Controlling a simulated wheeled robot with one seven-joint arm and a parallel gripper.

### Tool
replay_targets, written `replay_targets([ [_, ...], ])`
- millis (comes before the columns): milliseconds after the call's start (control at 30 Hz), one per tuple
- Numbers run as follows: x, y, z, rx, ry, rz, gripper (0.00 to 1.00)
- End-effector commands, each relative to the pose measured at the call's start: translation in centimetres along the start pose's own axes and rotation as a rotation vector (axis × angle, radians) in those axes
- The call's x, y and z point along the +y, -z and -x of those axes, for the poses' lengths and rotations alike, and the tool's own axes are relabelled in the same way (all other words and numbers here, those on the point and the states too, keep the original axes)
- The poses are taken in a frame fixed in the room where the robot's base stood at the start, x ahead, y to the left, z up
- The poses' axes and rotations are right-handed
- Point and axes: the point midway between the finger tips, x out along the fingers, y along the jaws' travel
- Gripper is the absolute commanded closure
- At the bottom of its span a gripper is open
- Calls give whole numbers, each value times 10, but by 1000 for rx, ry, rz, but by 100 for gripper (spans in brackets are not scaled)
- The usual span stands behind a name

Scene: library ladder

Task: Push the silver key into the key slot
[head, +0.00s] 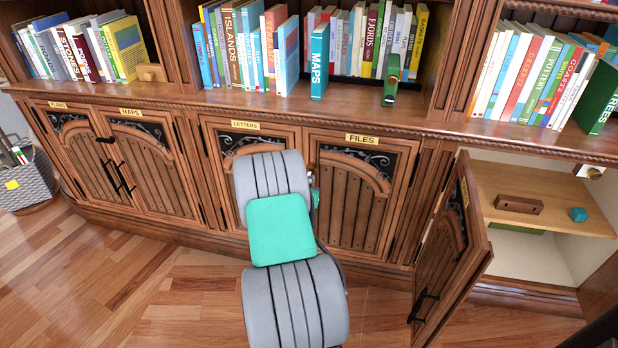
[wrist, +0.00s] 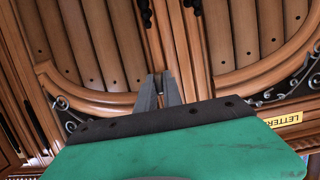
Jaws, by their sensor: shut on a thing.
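My gripper (wrist: 161,78) shows in the wrist view as two grey fingers close together, pointing at the strip between two closed wooden cabinet doors. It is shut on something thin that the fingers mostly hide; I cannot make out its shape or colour. The silver key and the key slot cannot be told apart in either view. In the head view my grey and green arm hides my fingers and covers part of the LETTERS door (head: 222,150). The FILES door (head: 352,200) stands closed to its right.
A cabinet door (head: 452,255) at the right stands open, jutting into the room. Its shelf (head: 560,205) bears a brown block (head: 519,204) and a teal cube (head: 579,214). A green object (head: 391,82) stands on the ledge before the books. A grey basket (head: 35,183) stands far left.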

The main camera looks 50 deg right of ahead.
Motion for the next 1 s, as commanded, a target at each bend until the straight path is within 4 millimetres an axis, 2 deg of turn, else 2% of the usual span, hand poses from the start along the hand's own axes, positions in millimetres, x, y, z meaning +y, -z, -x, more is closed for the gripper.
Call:
replay_targets([
  [333,0,-1,1,0,0,0,100],
  [1000,0,-10,23,0,0,0,100],
])
